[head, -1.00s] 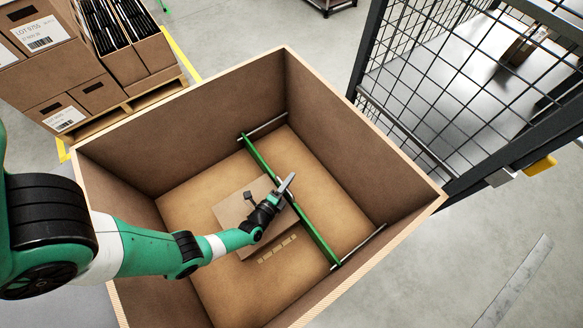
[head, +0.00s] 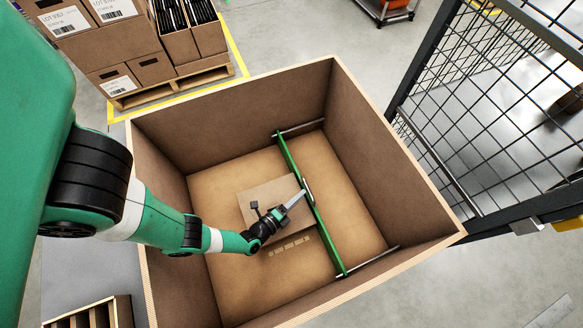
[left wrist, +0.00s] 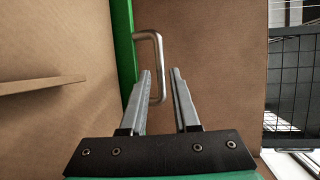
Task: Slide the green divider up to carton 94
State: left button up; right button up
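The green divider (head: 322,228) stands across the inside of the large brown box, and it also shows in the left wrist view (left wrist: 124,40). A bent metal handle (left wrist: 158,50) is fixed to its right face. A brown carton (head: 252,207) lies left of the divider, with a floor gap between them; I cannot read a number on it. My left gripper (head: 302,194) is at the middle of the divider, by the handle. In the left wrist view its fingers (left wrist: 160,76) are apart, with the handle's bar seen between their tips. My right gripper is not in view.
The tall walls of the large box (head: 230,105) surround the work. Metal rods (head: 300,128) run along the walls at the divider's ends. The floor right of the divider (head: 345,190) is clear.

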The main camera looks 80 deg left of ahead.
pick_arm(q)
jog(key=p+v, duration=0.1)
jog(key=v, duration=0.2)
jog(key=shift+d+r, duration=0.1)
jog(key=shift+d, duration=0.1)
jog(key=shift+s, duration=0.45)
